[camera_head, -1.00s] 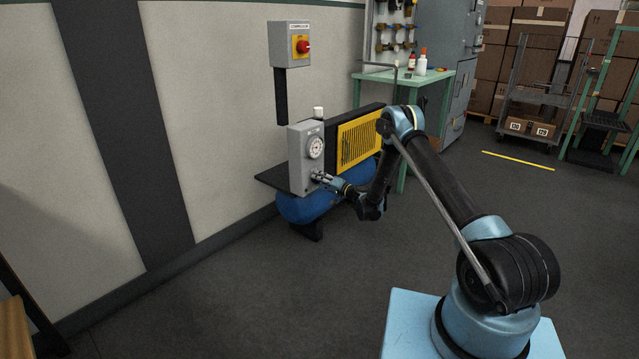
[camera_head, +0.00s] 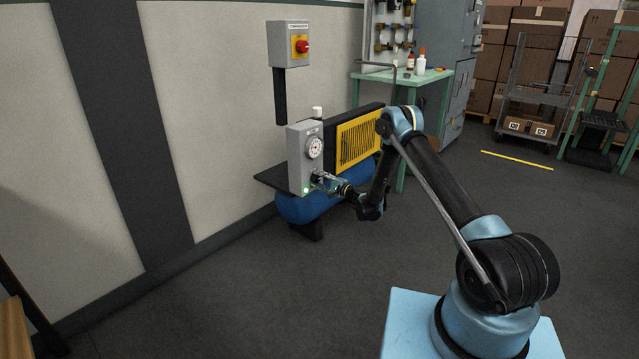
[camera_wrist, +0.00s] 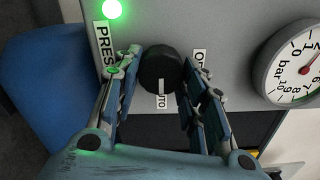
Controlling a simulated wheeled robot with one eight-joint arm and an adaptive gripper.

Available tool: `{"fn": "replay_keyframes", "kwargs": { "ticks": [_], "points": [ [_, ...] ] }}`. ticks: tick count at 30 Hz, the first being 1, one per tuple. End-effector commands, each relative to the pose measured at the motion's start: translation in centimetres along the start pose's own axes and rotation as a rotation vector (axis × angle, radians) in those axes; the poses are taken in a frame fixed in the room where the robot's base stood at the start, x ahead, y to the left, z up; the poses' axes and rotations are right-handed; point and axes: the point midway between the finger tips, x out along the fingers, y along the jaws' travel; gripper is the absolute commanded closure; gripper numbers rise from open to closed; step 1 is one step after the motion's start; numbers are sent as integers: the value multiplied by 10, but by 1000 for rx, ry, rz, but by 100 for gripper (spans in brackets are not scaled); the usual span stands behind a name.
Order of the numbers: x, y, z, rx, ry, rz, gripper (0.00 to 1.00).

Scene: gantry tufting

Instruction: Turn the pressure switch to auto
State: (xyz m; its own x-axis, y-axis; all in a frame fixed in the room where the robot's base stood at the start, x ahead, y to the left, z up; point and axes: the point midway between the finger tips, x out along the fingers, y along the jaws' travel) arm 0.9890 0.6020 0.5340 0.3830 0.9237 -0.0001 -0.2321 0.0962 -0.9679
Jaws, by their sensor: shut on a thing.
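The pressure switch is a round black knob (camera_wrist: 158,68) on the grey control box (camera_head: 301,158) of the compressor. In the wrist view its white pointer line lies at the AUTO label (camera_wrist: 163,101), which is partly covered. The OFF label (camera_wrist: 201,66) is to the right, partly hidden by a finger. My gripper (camera_wrist: 162,60) is shut on the knob, one finger on each side; it also shows in the head view (camera_head: 317,179) at the box's lower front. A green lamp (camera_wrist: 112,9) glows on the box, visible in the head view too (camera_head: 305,190).
A pressure gauge (camera_wrist: 291,65) sits on the box near the knob. The blue compressor tank (camera_head: 308,208) is below, with a yellow grille (camera_head: 358,139) behind. A grey box with a red button (camera_head: 303,47) hangs on the wall above. The floor in front is clear.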

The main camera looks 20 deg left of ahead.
Motion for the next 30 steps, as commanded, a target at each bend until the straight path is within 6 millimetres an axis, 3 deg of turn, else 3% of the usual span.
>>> {"fn": "replay_keyframes", "kwargs": {
  "ticks": [16, 17, 19, 30],
  "points": [
    [-1, 0, -4, 23, 7, -1, 86],
    [-1, 0, -4, 23, 7, 0, 57],
    [-1, 0, -3, 23, 6, 0, 41],
    [-1, 0, 0, 23, 1, 0, 41]
  ]
}}
